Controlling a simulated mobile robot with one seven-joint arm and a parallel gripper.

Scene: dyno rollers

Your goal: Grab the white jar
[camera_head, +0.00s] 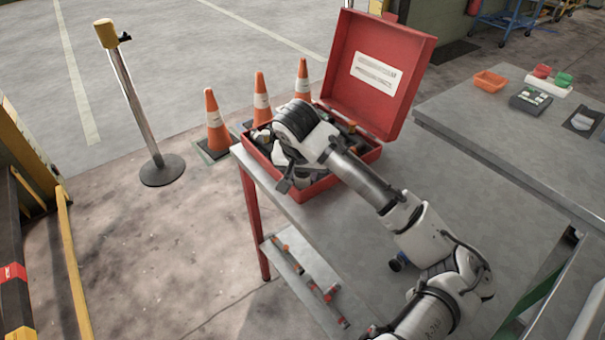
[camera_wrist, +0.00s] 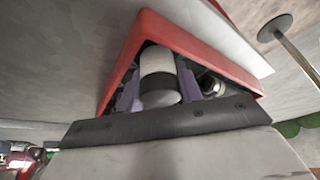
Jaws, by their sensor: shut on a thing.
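The white jar (camera_wrist: 157,62) shows in the wrist view inside the red toolbox (camera_wrist: 205,47), with a grey end toward the camera. My gripper (camera_wrist: 158,88) has a purple-grey finger on each side of the jar and is shut on it. In the head view the open red toolbox (camera_head: 370,158) stands at the table's far left corner, its lid raised behind. My wrist and hand reach over and into it and cover much of its inside. I cannot make out the jar there.
Other dark and metallic items (camera_wrist: 212,84) lie in the toolbox beside the jar. Three orange cones (camera_head: 214,125) stand behind it. A post (camera_head: 133,90) stands on the floor at left. The grey table (camera_head: 375,260) is mostly clear; another table (camera_head: 490,120) is at right.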

